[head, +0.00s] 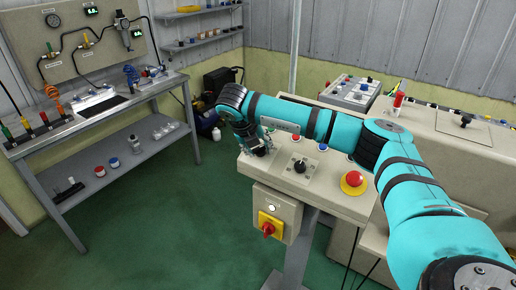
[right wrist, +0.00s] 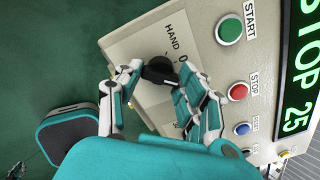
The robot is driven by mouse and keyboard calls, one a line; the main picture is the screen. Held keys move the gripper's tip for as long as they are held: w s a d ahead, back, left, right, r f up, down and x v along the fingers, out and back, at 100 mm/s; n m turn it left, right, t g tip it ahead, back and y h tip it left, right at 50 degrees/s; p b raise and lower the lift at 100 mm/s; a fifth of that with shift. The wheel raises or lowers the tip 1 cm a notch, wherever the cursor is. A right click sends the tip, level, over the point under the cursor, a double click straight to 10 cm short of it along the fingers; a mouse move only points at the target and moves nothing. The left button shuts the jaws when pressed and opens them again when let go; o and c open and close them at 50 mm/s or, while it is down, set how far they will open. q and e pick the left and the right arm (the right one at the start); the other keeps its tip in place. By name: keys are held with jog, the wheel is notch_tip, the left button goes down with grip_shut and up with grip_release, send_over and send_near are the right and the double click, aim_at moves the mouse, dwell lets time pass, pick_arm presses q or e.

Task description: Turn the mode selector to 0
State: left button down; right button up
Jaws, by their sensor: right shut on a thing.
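The mode selector (right wrist: 158,68) is a black round knob on the beige control panel, with the labels HAND and 0 printed beside it. In the head view my right gripper (head: 258,147) reaches down to the panel's left end and mostly covers the knob there.
On the panel, another black knob (head: 300,165) and a red emergency button (head: 353,180) sit close by. START (right wrist: 229,31) and STOP (right wrist: 238,92) buttons lie beside the selector. A yellow-red switch (head: 269,226) is below. A workbench (head: 100,108) stands left; green floor between is clear.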

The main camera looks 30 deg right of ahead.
jog(key=n+b, duration=0.1)
jog(key=n, duration=0.2)
jog(key=shift+n, duration=0.3)
jog(key=n, duration=0.4)
jog(key=shift+b, duration=0.4)
jog(key=shift+n, duration=0.3)
jog(key=o, duration=1.2)
jog(key=shift+c, duration=0.2)
jog(key=shift+r, duration=0.1)
jog(key=v, duration=1.2)
